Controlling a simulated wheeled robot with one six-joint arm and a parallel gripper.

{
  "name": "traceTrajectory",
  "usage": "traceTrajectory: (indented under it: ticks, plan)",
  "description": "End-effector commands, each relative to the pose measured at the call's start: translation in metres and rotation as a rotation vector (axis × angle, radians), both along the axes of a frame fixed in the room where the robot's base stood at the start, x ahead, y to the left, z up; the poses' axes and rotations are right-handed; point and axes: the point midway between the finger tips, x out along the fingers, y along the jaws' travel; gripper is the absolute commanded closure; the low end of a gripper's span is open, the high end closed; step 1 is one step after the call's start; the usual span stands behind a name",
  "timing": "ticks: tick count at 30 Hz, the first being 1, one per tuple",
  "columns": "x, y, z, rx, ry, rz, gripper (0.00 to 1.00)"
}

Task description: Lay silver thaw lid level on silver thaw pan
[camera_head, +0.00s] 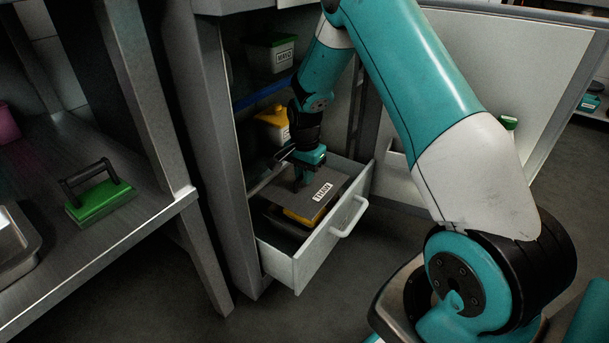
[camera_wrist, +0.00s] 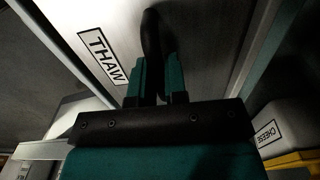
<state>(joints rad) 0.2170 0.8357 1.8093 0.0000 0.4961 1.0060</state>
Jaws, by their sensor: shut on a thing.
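The silver thaw lid (camera_head: 322,191) is a grey plate with a white THAW label, over the open drawer in the head view. In the wrist view the lid (camera_wrist: 195,30) fills the upper middle. My gripper (camera_head: 305,178) is shut on the lid's dark handle (camera_wrist: 152,45). The lid looks roughly level, but I cannot tell whether it touches anything below. No pan with a thaw label can be made out. A silver pan (camera_head: 14,248) stands on the left table, cut off by the picture edge.
The pulled-out drawer (camera_head: 330,235) has a yellow thing (camera_head: 298,216) under the lid. A yellow-lidded container (camera_head: 272,122) and a green-lidded one (camera_head: 272,52) stand in the cabinet. A CHEESE-labelled container (camera_wrist: 280,128) is close on the right. A green handled lid (camera_head: 98,198) lies on the table.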

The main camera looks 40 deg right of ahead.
Motion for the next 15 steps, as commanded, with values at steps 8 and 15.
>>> traceTrajectory:
  ticks: [8, 15]
  plan:
    - [-0.001, 0.002, 0.003, -0.001, 0.004, 0.001, 1.00]
    - [-0.001, 0.002, -0.018, -0.002, 0.005, 0.001, 1.00]
